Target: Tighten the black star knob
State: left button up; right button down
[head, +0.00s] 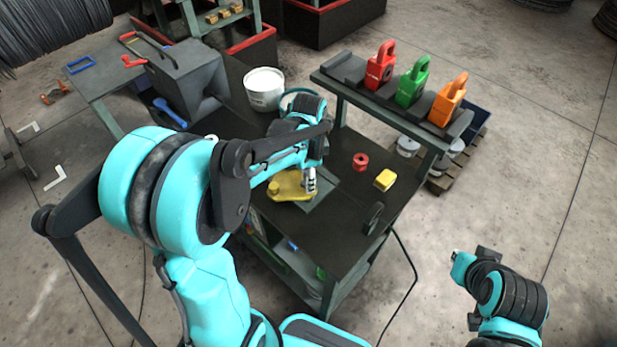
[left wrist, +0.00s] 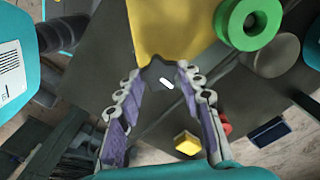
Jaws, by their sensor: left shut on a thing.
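The black star knob (left wrist: 158,73) shows in the left wrist view, dark with a white mark, at the narrow end of a yellow part (left wrist: 172,28). My left gripper (left wrist: 157,78) is shut on the knob, with a fingertip on either side of it. In the head view my left gripper (head: 309,182) points down at the right end of the yellow part (head: 287,190) on the dark cart top; the knob is hidden there. My right arm is at the lower right in the head view, off the cart, and its jaws cannot be made out.
A red ring (head: 361,161), a yellow block (head: 385,180) and a dark upright disc (head: 374,218) stand right of my left gripper. A white bucket (head: 264,90) is behind.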

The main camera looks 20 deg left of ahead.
pick_arm(q)
jog(key=o, duration=1.2)
jog(key=shift+c, duration=0.2)
notch_tip(320, 180, up, 12)
jog(key=s+d+f+n+t+b, duration=0.4)
jog(key=s+f+n+t+b, duration=0.3)
jog(key=s+f+n+b, duration=0.2)
notch_tip(320, 180, down, 4)
jog(key=s+n, duration=0.2)
jog(key=shift+s, duration=0.3)
